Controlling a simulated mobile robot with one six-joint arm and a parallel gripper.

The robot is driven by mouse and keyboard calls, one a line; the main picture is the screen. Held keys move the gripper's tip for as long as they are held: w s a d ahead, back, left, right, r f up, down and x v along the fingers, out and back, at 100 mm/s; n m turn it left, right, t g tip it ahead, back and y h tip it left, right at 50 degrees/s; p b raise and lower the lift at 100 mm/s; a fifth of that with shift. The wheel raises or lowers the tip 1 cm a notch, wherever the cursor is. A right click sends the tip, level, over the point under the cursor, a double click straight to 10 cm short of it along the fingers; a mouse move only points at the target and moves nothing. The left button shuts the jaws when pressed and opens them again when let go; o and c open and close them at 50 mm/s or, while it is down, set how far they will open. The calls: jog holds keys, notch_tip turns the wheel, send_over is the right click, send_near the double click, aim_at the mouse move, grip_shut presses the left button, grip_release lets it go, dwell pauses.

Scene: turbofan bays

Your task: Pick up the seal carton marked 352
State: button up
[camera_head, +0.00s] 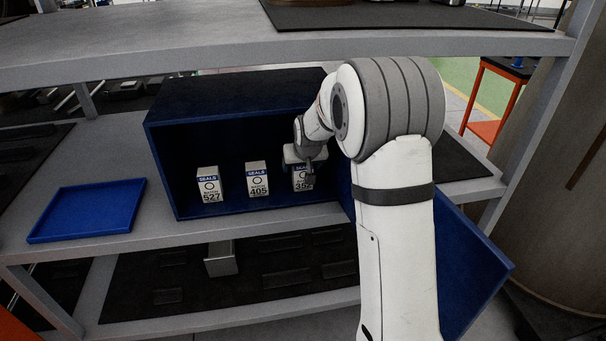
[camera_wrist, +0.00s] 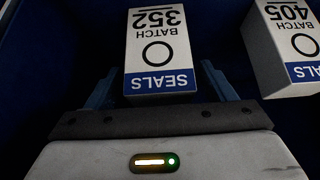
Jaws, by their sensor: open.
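The seal carton marked 352 (camera_head: 303,184) is a small white box with a blue SEALS band, standing at the right inside the dark blue open-fronted box (camera_head: 235,95). In the wrist view the 352 carton (camera_wrist: 158,50) shows upside down, between the two fingers. My gripper (camera_head: 306,166) is in front of and over the upper part of this carton and hides some of it. In the wrist view my gripper (camera_wrist: 160,90) is open, one finger on each side of the carton. I cannot tell whether the fingers touch it.
Carton 405 (camera_head: 257,180) stands left of carton 352, and it also shows in the wrist view (camera_wrist: 290,45). Carton 527 (camera_head: 209,186) stands further left. A blue tray (camera_head: 88,210) lies left of the box. The upper shelf (camera_head: 170,42) runs above, and an open blue door (camera_head: 470,250) is at right.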

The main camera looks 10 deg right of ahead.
jog(key=shift+w+f, duration=0.25)
jog(key=shift+f, duration=0.15)
jog(key=c, duration=1.1)
jog(key=shift+r, duration=0.1)
